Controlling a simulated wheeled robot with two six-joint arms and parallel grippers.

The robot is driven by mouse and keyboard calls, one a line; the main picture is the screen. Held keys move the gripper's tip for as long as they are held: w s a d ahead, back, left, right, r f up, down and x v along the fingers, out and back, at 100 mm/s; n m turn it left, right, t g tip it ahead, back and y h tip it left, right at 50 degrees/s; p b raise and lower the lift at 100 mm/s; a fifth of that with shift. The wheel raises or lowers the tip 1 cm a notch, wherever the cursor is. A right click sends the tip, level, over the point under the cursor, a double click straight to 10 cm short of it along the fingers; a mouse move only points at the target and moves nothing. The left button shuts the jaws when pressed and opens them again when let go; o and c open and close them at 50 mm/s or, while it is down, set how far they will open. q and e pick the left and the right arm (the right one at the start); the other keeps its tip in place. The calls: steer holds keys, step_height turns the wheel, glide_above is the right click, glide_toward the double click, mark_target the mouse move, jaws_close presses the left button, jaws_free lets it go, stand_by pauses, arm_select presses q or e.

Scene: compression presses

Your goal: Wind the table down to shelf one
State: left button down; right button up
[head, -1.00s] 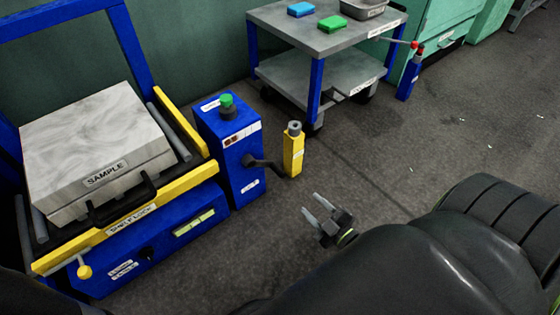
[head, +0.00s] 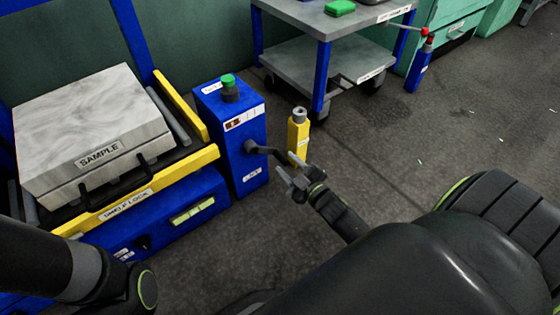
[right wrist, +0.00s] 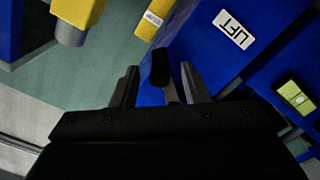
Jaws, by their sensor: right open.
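The lift table has a yellow front edge (head: 170,186) labelled SHELF LOCK and carries a pale block (head: 95,130) labelled SAMPLE. Beside it stands a blue box (head: 238,150) with a green knob on top and a small gauge strip. A dark crank (head: 270,150) sticks out from its side. My right gripper (head: 286,178) is open at the crank's outer end. In the right wrist view the black crank grip (right wrist: 161,68) shows between the open fingers (right wrist: 157,85), near a LIFT label. Contact cannot be told. My left arm shows at lower left; its gripper is out of view.
A yellow post (head: 298,135) with a grey top stands just behind the crank. A grey two-tier cart (head: 300,62) with blue legs holds a green block (head: 340,8). A blue post (head: 420,68) stands beside it. Floor to the right is open.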

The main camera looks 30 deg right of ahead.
mark_target(280, 157)
steer(key=shift+w+a+b, duration=0.15)
steer(key=shift+w+b, duration=0.35)
steer(key=shift+w, duration=1.7)
steer(key=shift+c, duration=0.2)
jaws_close()
